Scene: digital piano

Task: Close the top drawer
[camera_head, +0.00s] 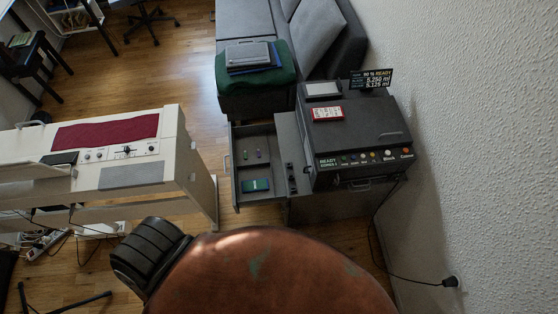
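The top drawer (267,130) is pulled out to the left from a low dark grey cabinet (330,208). The drawer is grey and shallow. A green-and-blue flat item (256,185) and a few small coloured items (257,154) lie inside it. Its front panel (235,190) faces left, with a light handle (227,164) on its outer side. Neither of my grippers is in view.
A black printer (365,130) stands on the cabinet by the white wall. The piano (175,150) stands left of the drawer, with a narrow floor gap between. A power cord crosses the floor at right.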

